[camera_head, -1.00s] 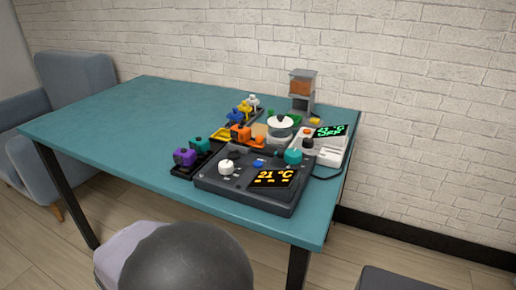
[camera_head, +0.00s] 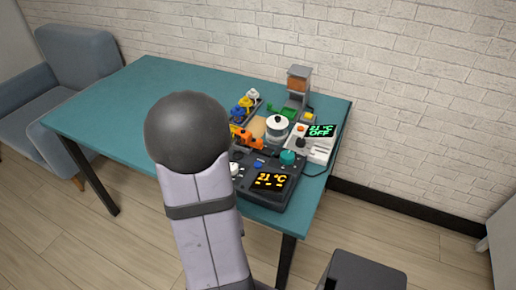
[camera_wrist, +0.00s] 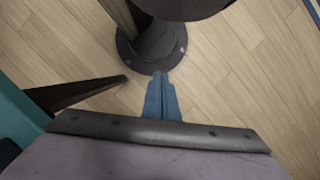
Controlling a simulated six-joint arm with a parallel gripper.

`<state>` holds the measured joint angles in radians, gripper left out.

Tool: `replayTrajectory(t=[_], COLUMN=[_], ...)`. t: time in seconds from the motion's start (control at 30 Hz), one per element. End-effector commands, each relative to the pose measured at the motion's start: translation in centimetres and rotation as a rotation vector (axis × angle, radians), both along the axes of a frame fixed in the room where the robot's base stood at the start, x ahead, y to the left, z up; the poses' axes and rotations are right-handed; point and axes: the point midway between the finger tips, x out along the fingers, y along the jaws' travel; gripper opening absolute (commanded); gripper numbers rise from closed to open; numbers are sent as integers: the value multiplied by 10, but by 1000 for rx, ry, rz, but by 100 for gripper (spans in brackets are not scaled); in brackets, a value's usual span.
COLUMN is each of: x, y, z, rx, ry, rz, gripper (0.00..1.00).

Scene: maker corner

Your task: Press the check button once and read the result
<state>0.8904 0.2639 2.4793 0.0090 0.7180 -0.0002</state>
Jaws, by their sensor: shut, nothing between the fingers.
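A dark control box (camera_head: 262,204) sits near the table's front right corner. It has an orange "21 °C" display (camera_head: 271,180), a teal knob (camera_head: 288,158), a small blue button (camera_head: 258,165) and a white knob (camera_head: 234,169) partly behind my arm. I cannot read which button is the check button. Behind it stands a white device (camera_head: 321,152) with a green "21 °C OFF" display (camera_head: 321,131) and a dark knob. My gripper (camera_wrist: 160,78) shows in the wrist view, its blue fingers shut and empty, over the floor and away from the box. The head view does not show it.
The teal table (camera_head: 130,95) is clear on its left. A lidded pot (camera_head: 277,125), a hopper stand (camera_head: 298,88) and coloured pieces (camera_head: 245,103) crowd around the box. My arm hides the table's front middle. A table leg (camera_wrist: 75,94) shows near my gripper in the wrist view.

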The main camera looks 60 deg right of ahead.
Motion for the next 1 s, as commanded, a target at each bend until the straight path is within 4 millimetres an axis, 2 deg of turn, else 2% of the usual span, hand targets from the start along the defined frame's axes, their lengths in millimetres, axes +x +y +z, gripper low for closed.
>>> replayTrajectory(t=[0.03,0.2,0.67,0.87,1.0], x=[-5,-16,-47,-60,-67], y=[-5,-20,-67,-93,-120], z=[20,47,112,136,150], rx=[12,40,127,169,200], ry=[6,16,5,-26,-69], rz=[-44,-180,-603,-815,-985], gripper=[0,0,0,0,0])
